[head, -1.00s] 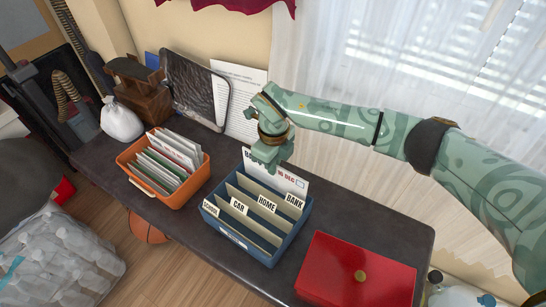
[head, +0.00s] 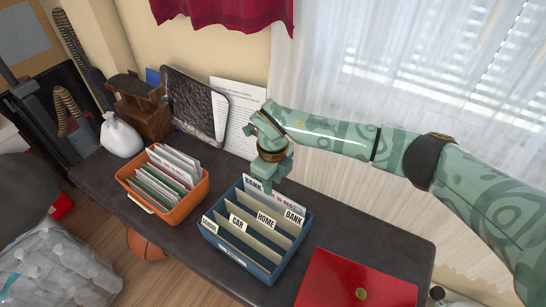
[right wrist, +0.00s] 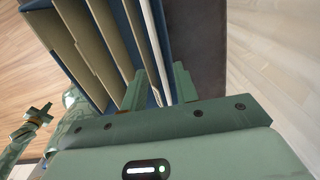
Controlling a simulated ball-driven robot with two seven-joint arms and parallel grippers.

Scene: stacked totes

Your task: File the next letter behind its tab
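The blue file box (head: 236,257) stands on the dark table, with tabs reading SCHOOL, CAR, HOME and BANK on its dividers. A white letter (head: 286,201) marked BANK with red print stands low in the rear slot, behind the BANK tab (head: 293,216). My right gripper (head: 265,188) is just above the box's back, pointing down. In the right wrist view my right gripper (right wrist: 158,88) has its fingers apart, with the letter's white edge (right wrist: 152,45) between them and gaps showing. My left gripper (right wrist: 38,116) shows small at the left there; its finger state is unclear.
An orange bin (head: 150,200) of several letters stands left of the box. A red folder (head: 350,280) lies to the right. A white bag (head: 121,135), a wooden object (head: 140,105) and a dark framed panel (head: 195,105) stand behind. Bare table shows between bin and box.

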